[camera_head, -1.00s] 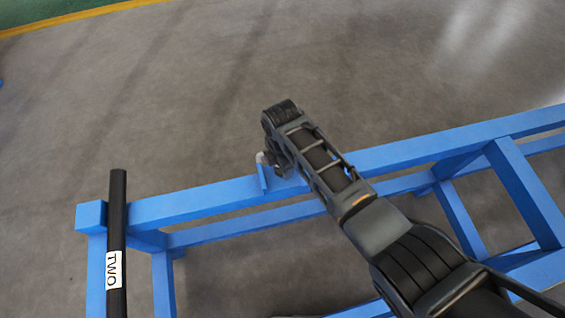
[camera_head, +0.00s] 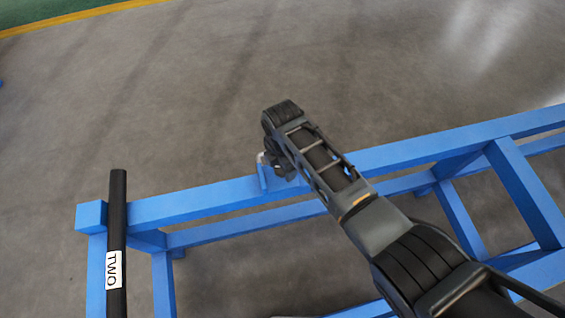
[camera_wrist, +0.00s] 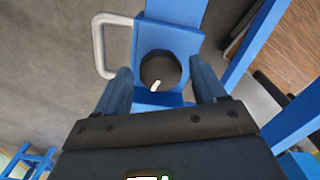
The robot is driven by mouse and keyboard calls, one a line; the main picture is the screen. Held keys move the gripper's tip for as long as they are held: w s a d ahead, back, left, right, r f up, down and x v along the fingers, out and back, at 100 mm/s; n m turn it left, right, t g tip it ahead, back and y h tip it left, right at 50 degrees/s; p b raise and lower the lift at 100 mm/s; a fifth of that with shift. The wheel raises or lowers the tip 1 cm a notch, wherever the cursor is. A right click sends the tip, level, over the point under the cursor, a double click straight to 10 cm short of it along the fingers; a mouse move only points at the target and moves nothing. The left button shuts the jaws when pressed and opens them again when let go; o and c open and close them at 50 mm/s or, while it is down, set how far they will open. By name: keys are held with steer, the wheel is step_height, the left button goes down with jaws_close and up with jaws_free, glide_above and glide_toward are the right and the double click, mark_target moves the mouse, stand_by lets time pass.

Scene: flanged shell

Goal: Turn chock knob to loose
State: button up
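The chock knob is a round black knob (camera_wrist: 160,70) with a white mark, on a blue bracket (camera_wrist: 182,42) in the wrist view. The mark points toward the lower part of the knob. My gripper (camera_wrist: 165,82) is open, with one finger on each side of the knob. I cannot tell whether the fingers touch it. In the head view my arm hides the knob. Only the blue bracket (camera_head: 262,178) and part of my gripper show at the rail there.
A grey-white handle (camera_wrist: 100,45) sticks out left of the bracket. The blue frame rail (camera_head: 200,200) runs across the head view. A black bar labelled TWO (camera_head: 116,225) stands at the left end. Bare grey floor (camera_head: 150,100) lies beyond.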

steer(key=shift+r, duration=3.95)
